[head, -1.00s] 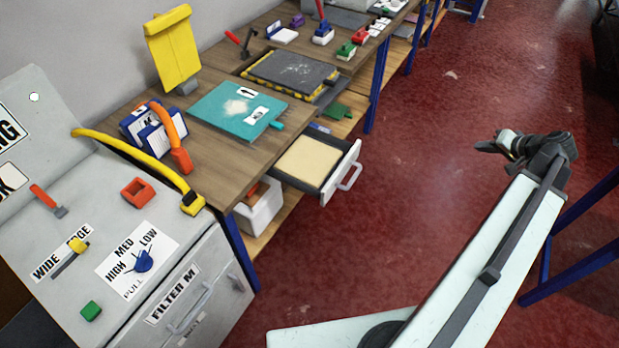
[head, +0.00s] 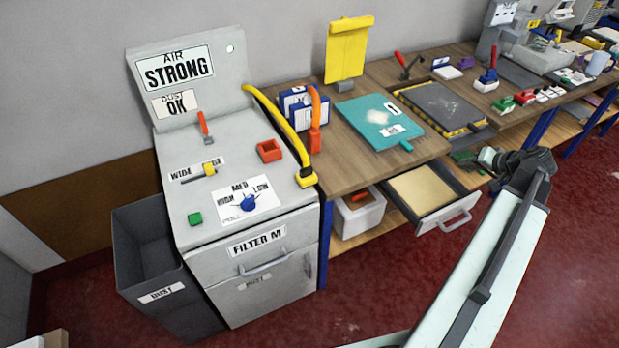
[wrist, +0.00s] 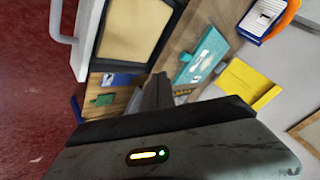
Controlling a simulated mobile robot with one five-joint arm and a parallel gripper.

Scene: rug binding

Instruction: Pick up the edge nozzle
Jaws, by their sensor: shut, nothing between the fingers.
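No part is labelled edge nozzle, and I cannot tell for certain which it is. A yellow hose (head: 278,118) runs down the grey machine's right side to a yellow block-like end (head: 306,178). An orange curved tool (head: 315,128) stands beside blue-and-white boxes; an orange piece also shows at the wrist view's top right (wrist: 285,18). A square orange holder (head: 269,151) sits on the machine top. My gripper (head: 488,157) is shut and empty, in the air right of the open drawer, well away from these. Its dark fingers show in the wrist view (wrist: 157,92).
The grey machine (head: 190,218) carries a WIDE/EDGE slider and a blue dial. An open drawer (head: 432,205) juts from the wooden bench (head: 345,183). A teal board (head: 380,122) and yellow stand (head: 347,55) are on the bench. A dark bin (head: 150,262) stands left; red floor is clear in front.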

